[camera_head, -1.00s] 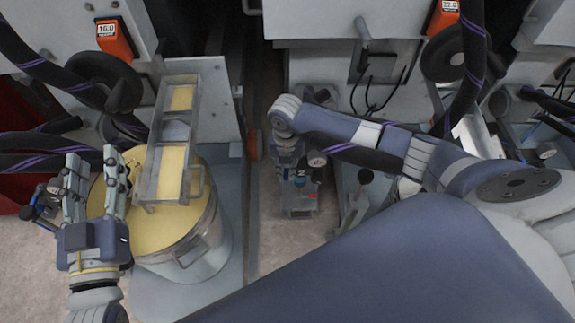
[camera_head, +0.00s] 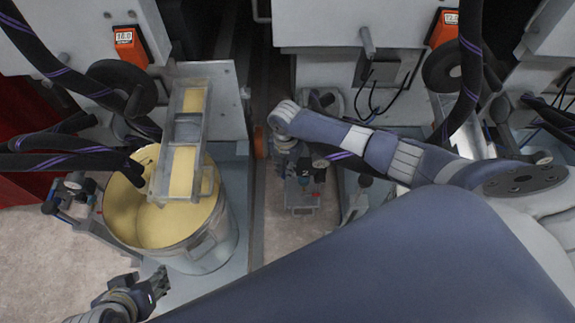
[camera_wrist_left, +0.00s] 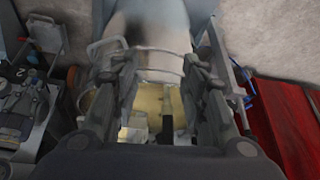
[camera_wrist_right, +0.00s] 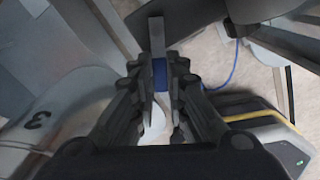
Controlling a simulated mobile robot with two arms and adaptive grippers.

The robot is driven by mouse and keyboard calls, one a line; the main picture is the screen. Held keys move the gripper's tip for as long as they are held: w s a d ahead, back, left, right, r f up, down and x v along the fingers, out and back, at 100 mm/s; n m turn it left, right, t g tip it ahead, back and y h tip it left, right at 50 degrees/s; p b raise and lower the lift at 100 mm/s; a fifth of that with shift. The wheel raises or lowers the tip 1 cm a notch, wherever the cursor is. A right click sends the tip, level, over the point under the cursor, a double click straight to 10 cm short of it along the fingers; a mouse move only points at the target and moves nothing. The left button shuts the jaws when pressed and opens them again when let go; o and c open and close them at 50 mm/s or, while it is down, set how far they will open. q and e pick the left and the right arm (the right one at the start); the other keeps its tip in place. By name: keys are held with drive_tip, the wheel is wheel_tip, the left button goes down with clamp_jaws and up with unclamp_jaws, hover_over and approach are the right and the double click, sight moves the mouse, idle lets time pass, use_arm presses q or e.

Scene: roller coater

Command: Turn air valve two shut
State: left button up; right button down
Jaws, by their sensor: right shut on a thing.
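I cannot read a valve number at the grip. My left gripper (camera_head: 160,281) is low at the left in the head view, in front of the bucket. Its fingers stand apart and empty in the left wrist view (camera_wrist_left: 158,75).
A metal bucket (camera_head: 210,240) of yellow liquid stands at the left under a metal trough (camera_head: 160,185). Dark hoses (camera_head: 60,160) run above it. In the left wrist view a unit marked 2 (camera_wrist_left: 25,100) is at left.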

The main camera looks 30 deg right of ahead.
drive_tip(key=shift+w+r+m+p, duration=0.15)
drive_tip(key=shift+m+p, duration=0.25)
drive_tip(key=shift+m, duration=0.1)
drive_tip(key=shift+w+a, duration=0.1)
drive_tip(key=shift+a, duration=0.05)
use_arm(q)
drive_tip(key=s+a+r+g+p, duration=0.1)
drive_tip(key=s+g+p, duration=0.1)
drive_tip(key=s, duration=0.2)
drive_tip(key=s+p+x, duration=0.1)
drive_tip(key=p+x, duration=0.1)
drive_tip(key=x, duration=0.7)
drive_tip(key=shift+f+g, duration=0.3)
drive_tip(key=shift+f, duration=0.1)
use_arm(e)
drive_tip(key=shift+w+m, duration=0.7)
drive_tip(key=shift+m, duration=1.25)
drive_tip(key=shift+w+m, duration=0.75)
drive_tip(key=shift+m, duration=1.15)
drive_tip(key=shift+w+m, duration=0.7)
drive_tip(key=shift+m, duration=1.25)
use_arm(q)
drive_tip(key=shift+s+a, duration=0.1)
use_arm(e)
drive_tip(key=c, duration=1.6)
unclamp_jaws()
use_arm(q)
drive_tip(key=shift+f, duration=0.1)
